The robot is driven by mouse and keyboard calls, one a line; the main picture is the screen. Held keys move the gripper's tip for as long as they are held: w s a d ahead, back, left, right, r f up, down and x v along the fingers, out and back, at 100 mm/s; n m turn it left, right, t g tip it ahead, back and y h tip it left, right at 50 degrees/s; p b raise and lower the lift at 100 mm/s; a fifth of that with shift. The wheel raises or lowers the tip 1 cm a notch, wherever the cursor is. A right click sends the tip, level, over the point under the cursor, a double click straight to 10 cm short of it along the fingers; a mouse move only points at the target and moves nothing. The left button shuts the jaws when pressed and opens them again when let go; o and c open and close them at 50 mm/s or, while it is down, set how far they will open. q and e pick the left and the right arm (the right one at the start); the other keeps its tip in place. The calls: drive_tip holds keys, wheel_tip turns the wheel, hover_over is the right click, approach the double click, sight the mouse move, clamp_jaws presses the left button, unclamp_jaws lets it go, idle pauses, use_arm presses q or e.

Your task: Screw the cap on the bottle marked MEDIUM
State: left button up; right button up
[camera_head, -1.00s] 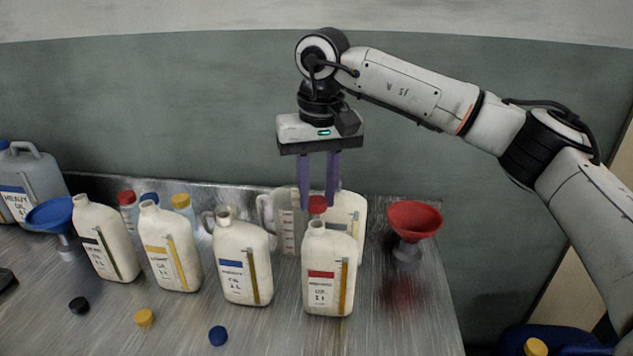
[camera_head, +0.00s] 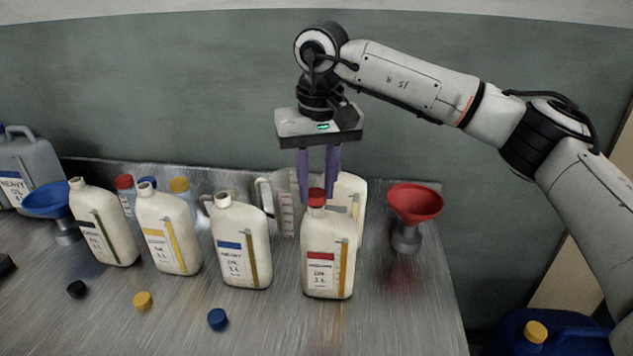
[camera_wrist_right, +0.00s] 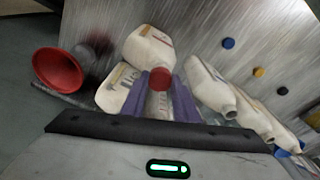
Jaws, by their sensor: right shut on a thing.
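The cream bottle with a red label stripe (camera_head: 321,270) stands upright at the right of the row; its small lettering is hard to read. The red cap (camera_head: 316,197) is at the top of its neck, and whether it is seated cannot be told. My right gripper (camera_head: 317,192) points straight down from above, shut on the red cap. In the right wrist view the cap (camera_wrist_right: 160,79) sits between the purple fingers (camera_wrist_right: 162,92), over the bottle (camera_wrist_right: 148,48). My left gripper is not in view.
Other open cream bottles (camera_head: 241,250) stand to the left. Black (camera_head: 77,289), yellow (camera_head: 143,300) and blue (camera_head: 217,319) caps lie in front. A clear jug (camera_head: 285,205) and another bottle stand close behind. A red funnel (camera_head: 414,205) stands at right, a blue funnel (camera_head: 52,200) at left.

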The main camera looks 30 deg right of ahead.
drive_tip(key=shift+f+b, duration=0.35)
drive_tip(key=shift+f, duration=0.65)
idle(0.8)
drive_tip(key=o, duration=1.1)
drive_tip(key=r, duration=0.7)
drive_tip(key=s+r, duration=0.1)
drive_tip(key=r, duration=0.2)
drive_tip(key=shift+s+a+r, duration=0.1)
drive_tip(key=shift+a+r, duration=0.05)
